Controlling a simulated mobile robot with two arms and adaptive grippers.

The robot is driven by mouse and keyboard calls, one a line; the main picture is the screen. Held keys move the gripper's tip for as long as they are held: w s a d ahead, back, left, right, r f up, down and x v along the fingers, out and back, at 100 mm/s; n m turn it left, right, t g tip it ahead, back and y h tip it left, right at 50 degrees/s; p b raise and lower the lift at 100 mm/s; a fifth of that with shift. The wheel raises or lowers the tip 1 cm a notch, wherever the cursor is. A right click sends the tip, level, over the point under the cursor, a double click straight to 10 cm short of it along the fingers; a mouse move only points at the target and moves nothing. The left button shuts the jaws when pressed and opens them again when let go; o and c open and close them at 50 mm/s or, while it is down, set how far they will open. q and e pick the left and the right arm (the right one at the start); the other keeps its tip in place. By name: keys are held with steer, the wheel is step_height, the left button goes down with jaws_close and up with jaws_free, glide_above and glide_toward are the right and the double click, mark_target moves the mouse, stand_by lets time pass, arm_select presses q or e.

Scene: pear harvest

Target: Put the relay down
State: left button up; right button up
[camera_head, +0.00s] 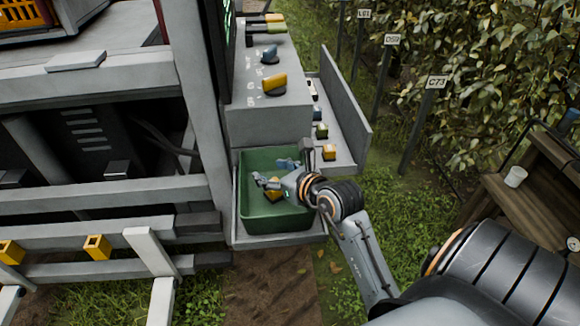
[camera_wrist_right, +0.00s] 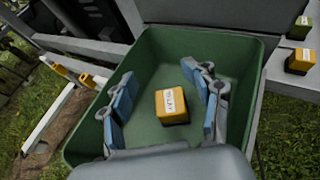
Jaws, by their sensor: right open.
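The relay, a yellow-orange block with a white label, lies on the floor of the green bin; it shows in the wrist view (camera_wrist_right: 172,107) and partly behind my gripper in the head view (camera_head: 272,196). The green bin (camera_head: 250,222) also shows in the wrist view (camera_wrist_right: 252,62). My right gripper (camera_head: 272,172) is open over the bin. In the wrist view its blue-padded fingers (camera_wrist_right: 165,92) stand apart on either side of the relay, with clear gaps to it. My left gripper is not in view.
The bin stands on a grey ledge beside a control box with a yellow knob (camera_head: 274,84). A side shelf (camera_head: 345,115) right of it holds several small blocks, one yellow (camera_head: 329,152). A wooden table with a white cup (camera_head: 515,177) is at the right.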

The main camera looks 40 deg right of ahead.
steer(key=v, duration=0.9)
